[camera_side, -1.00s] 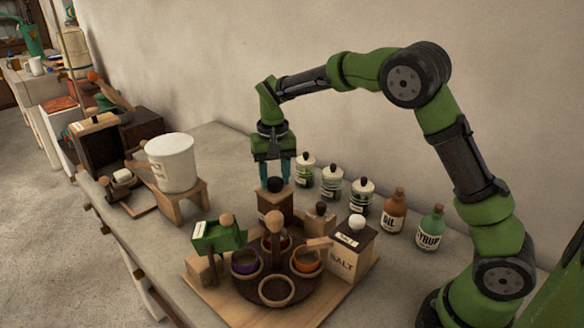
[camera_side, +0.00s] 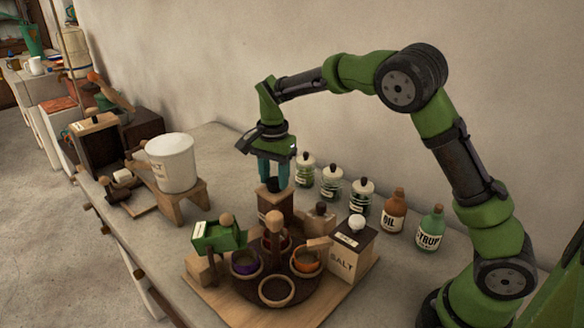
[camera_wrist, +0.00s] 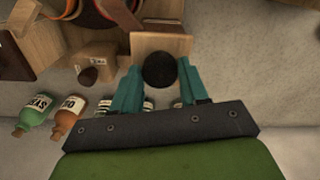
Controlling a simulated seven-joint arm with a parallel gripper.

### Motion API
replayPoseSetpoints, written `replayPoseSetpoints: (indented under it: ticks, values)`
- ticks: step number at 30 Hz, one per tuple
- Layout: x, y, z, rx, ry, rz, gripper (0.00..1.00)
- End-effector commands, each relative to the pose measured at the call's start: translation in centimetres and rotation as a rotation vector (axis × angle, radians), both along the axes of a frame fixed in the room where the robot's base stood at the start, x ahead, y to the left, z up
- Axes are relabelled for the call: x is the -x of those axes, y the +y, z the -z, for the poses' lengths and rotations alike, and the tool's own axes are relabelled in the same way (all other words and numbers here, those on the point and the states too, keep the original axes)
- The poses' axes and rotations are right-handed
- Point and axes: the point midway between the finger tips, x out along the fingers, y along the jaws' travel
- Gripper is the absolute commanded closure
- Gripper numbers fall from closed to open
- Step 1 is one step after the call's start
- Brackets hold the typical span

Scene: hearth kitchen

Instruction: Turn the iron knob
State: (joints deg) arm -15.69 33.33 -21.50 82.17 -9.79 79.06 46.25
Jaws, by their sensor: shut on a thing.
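The iron knob is a dark round knob (camera_side: 273,185) on top of a wooden block (camera_side: 274,207) behind the round rack. In the wrist view the knob (camera_wrist: 159,70) shows as a black disc between my two teal fingers. My gripper (camera_side: 273,181) points down over the block, and its fingers are shut on the knob from both sides. In the side view the fingers partly hide the knob.
In front stands a dark round rack (camera_side: 277,272) with coloured cups. A salt box (camera_side: 347,262) is at its right and a green device (camera_side: 213,237) at its left. Several jars, an oil bottle (camera_side: 395,208) and a syrup bottle (camera_side: 430,228) line the wall. A white bucket (camera_side: 172,164) stands left.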

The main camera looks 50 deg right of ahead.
Motion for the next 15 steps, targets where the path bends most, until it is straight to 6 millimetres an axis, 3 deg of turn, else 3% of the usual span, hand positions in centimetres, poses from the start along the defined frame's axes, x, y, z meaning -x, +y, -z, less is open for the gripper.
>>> replayPoseSetpoints:
  ticks: [15]
  values:
    - [-0.04, 0.00, -0.24, -0.002, -0.004, 0.047, 0.87]
